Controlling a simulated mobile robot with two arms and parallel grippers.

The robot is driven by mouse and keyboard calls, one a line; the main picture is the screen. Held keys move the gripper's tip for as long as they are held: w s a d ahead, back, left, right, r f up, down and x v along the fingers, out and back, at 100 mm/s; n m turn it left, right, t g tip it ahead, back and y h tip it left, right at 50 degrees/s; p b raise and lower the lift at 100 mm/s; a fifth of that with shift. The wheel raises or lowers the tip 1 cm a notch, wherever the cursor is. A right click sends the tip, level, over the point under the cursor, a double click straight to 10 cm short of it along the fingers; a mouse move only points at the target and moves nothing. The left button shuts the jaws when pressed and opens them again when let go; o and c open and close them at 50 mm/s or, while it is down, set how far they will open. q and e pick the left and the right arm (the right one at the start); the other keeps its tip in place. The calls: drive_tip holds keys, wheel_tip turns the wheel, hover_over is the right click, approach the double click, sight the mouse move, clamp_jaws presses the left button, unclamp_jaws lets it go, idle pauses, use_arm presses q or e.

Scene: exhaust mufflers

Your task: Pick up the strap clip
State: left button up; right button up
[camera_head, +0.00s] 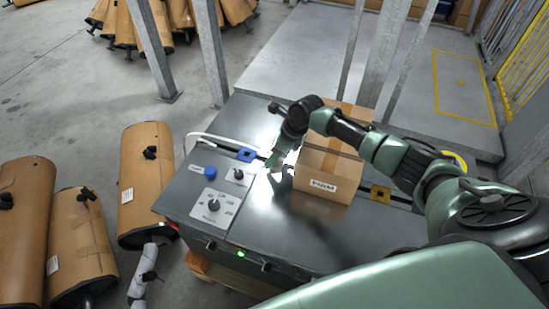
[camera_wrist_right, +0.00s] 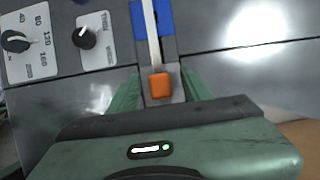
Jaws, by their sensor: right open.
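The strap clip (camera_wrist_right: 160,85) is a small orange block at the end of a white strap (camera_wrist_right: 152,35) in the right wrist view. It lies between the two green fingers of my right gripper (camera_wrist_right: 158,92), which is open around it. I cannot tell whether either finger touches it. In the head view my right gripper (camera_head: 275,163) is low over the grey worktable, just left of the cardboard box, and hides the clip. The white strap (camera_head: 212,136) curves along the table's left side to a blue guide (camera_head: 246,155).
A taped cardboard box (camera_head: 328,170) stands on the worktable (camera_head: 345,235) close beside my right gripper. Control knobs (camera_head: 213,204) are on the table's left front. Metal posts (camera_head: 211,50) rise behind. Brown wrapped mufflers (camera_head: 147,180) stand on the floor at left.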

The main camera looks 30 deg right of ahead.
clamp_jaws()
drive_tip(key=shift+r, duration=0.2)
